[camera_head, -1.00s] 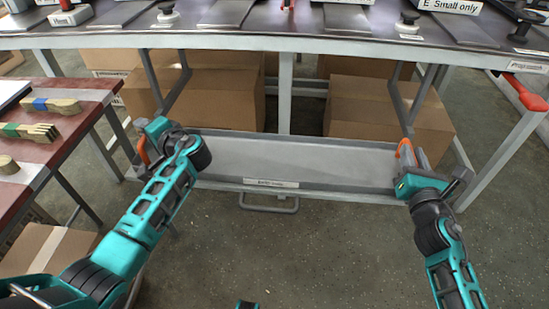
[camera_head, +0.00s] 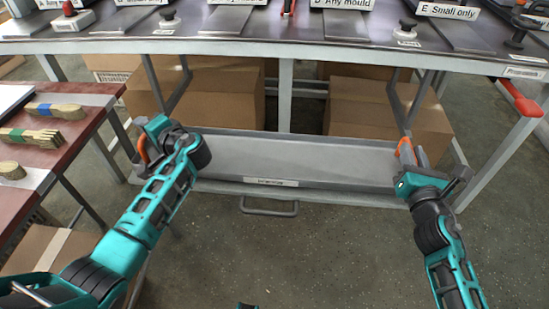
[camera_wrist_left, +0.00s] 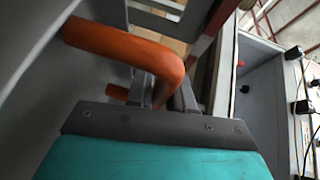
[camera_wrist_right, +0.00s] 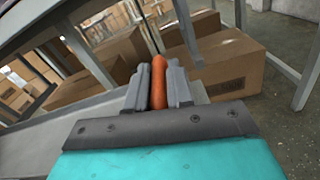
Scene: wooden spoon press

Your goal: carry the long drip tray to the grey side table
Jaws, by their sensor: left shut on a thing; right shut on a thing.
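The long drip tray (camera_head: 290,162) is a shallow grey metal tray under the front of the workbench, with a white label on its front wall and an orange handle at each end. My left gripper (camera_head: 143,143) is at the tray's left end, shut on the left orange handle (camera_wrist_left: 135,48). My right gripper (camera_head: 408,162) is at the right end, shut on the right orange handle (camera_wrist_right: 158,82), which stands between its fingers in the right wrist view. The tray looks empty and about level. I cannot make out the grey side table for certain.
The workbench (camera_head: 300,46) carries labelled plates and knobs above the tray. Cardboard boxes (camera_head: 215,95) stand behind the tray. A red-brown table (camera_head: 60,150) with brushes is at the left. A grey looped bar (camera_head: 269,207) shows below the tray. The floor in front is open.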

